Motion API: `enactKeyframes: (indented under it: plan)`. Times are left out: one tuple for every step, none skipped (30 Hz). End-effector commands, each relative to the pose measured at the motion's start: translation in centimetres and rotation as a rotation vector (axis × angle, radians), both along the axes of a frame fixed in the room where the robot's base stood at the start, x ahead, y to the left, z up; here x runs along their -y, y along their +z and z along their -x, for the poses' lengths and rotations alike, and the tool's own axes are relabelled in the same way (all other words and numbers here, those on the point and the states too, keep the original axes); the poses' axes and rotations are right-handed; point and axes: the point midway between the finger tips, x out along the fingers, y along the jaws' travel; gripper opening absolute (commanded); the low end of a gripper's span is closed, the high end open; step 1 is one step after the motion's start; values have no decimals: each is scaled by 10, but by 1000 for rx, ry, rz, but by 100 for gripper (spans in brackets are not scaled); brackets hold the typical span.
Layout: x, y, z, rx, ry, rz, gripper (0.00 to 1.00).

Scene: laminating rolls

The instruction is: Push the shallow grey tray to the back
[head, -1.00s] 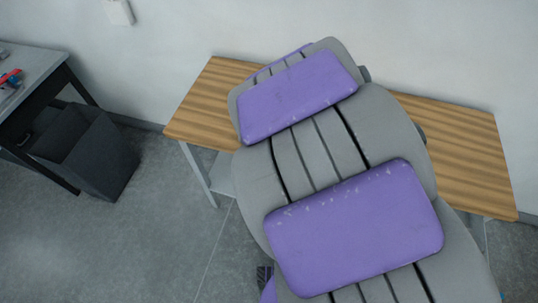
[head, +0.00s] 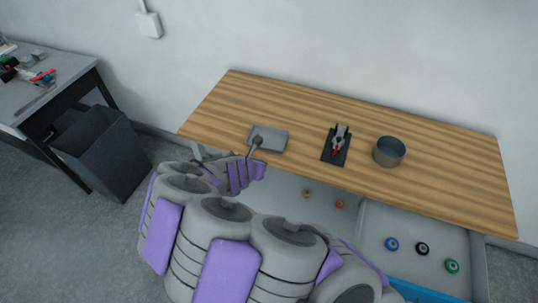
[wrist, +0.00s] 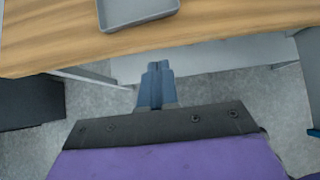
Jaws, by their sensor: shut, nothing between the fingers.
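The shallow grey tray (head: 272,145) lies on the wooden tabletop, left of the middle and near the front edge. In the wrist view the tray (wrist: 138,20) is cut off at the top; its visible near part looks empty. My gripper (wrist: 155,68) is shut with nothing in it. In the wrist view its fingertips point toward the tray and show in front of the table's near edge, apart from the tray. In the head view the narrow end of my arm overlaps the tray's left part, and contact cannot be told there.
On the wooden table (head: 440,150), a dark tool on a black plate (head: 337,150) and a grey round pot (head: 389,152) stand right of the tray. The tabletop behind the tray is clear up to the wall. A lower shelf (head: 385,215) holds several small coloured rolls. A dark bin (head: 108,155) stands left.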

Motion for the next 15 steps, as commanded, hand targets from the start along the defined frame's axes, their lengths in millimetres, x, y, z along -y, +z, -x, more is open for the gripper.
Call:
enactKeyframes:
  plan:
    - [4,-7,-5,-1,-4,-1,0]
    - [5,-11,-8,-2,-5,-1,0]
    - [7,-15,-12,-1,-5,-1,0]
    - [9,-19,-15,-1,-6,0,0]
    - [10,-23,-18,0,-4,-2,0]
    - [13,-27,-23,-1,-4,-3,0]
    - [14,-31,-26,-1,-3,-5,0]
    - [16,-34,-29,-1,-4,-6,0]
    - [17,-38,-33,-2,-4,-7,0]
    - [19,-41,-36,-2,-4,-7,0]
    - [21,-45,-39,-2,-4,-7,0]
    - [23,-49,-43,-1,-6,-6,0]
    - [24,-52,-46,0,-6,-5,0]
    - [25,-55,-49,0,-6,-5,0]
    - [25,-59,-53,1,-7,-6,0]
